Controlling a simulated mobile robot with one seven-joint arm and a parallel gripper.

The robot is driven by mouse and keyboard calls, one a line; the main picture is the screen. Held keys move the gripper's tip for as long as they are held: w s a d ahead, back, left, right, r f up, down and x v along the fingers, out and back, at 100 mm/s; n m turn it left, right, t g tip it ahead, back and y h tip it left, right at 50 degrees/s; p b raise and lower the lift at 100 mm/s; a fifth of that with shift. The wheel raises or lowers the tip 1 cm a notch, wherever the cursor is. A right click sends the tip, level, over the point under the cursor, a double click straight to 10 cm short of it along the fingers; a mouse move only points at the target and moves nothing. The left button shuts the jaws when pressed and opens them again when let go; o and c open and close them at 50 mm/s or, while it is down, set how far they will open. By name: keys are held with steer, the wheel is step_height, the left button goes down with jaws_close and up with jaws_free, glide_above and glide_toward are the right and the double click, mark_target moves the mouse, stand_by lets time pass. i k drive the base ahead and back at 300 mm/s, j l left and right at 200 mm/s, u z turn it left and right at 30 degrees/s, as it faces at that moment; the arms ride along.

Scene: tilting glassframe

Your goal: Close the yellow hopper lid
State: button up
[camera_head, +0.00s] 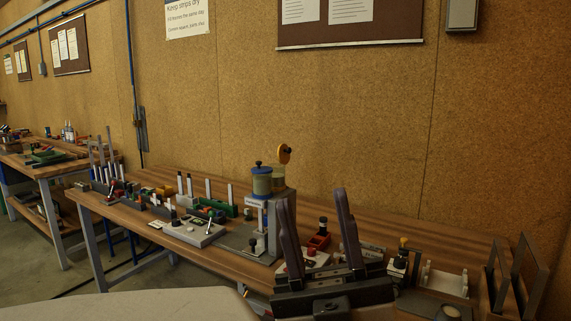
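The yellow hopper lid (285,153) stands open, tilted up on edge, with a dark knob on its face. Below it is a translucent yellowish hopper (278,179), partly hidden by a similar hopper with a blue lid (262,178). The blue lid is shut. Both hoppers sit on top of a grey machine (282,196) on the workbench. My gripper (313,200) is in the foreground, its two dark fingers pointing up and spread apart with nothing between them. It is apart from the lid, below and to the right of it in the picture.
The wooden workbench (150,188) carries several small fixtures, a white control box (194,230), a red block (319,241) and a white holder (445,282). Dark upright plates (528,275) stand at the right end. The wall area around the raised lid looks clear.

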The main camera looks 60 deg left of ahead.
mark_target(284, 152)
steer(key=u, duration=1.85)
steer(key=i+j+z, duration=0.15)
steer(key=i, duration=0.25)
steer(key=j, duration=0.1)
